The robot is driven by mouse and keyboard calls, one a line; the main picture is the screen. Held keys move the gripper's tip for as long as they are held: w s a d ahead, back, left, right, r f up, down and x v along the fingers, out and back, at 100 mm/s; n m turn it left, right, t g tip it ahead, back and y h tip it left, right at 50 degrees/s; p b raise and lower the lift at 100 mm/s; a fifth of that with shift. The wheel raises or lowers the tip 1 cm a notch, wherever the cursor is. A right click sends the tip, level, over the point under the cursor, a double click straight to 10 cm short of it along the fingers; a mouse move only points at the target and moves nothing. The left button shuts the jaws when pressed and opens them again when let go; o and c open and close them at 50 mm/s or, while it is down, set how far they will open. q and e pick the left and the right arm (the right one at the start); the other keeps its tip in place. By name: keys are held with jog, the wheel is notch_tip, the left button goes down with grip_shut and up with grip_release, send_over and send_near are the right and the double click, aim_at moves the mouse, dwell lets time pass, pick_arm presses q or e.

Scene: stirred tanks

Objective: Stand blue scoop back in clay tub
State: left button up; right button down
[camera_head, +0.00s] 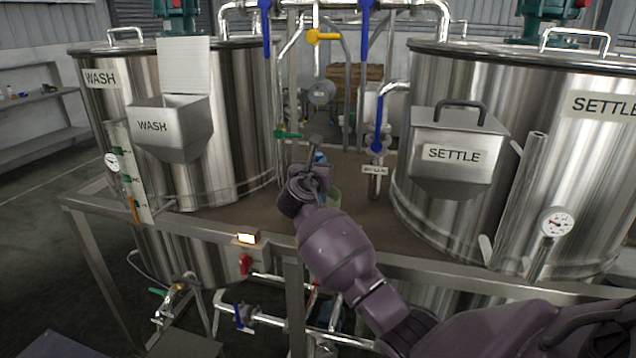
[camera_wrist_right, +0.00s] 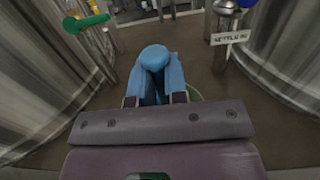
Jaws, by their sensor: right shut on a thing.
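My right gripper (camera_head: 314,172) is over the brown deck between the two tanks. In the right wrist view its two blue fingers (camera_wrist_right: 156,88) are shut on the blue scoop (camera_wrist_right: 154,56), whose rounded end shows between and beyond them. In the head view only a small blue patch of the scoop (camera_head: 320,158) shows beside the gripper. I cannot tell whether the scoop's lower end is inside the tub. My left gripper is out of view.
The WASH tank (camera_head: 235,120) with its open hopper (camera_head: 170,128) stands left, the SETTLE tank (camera_head: 440,210) with its closed hopper (camera_head: 455,155) right. Pipes and a green-handled valve (camera_head: 287,134) rise behind. A metal rail (camera_head: 400,262) runs along the deck's front.

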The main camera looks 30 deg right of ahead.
jog(key=shift+f, duration=2.45)
jog(key=c, duration=1.1)
grip_release()
jog(key=shift+c, duration=0.2)
jog(key=v, duration=1.2)
jog(key=shift+b, duration=0.3)
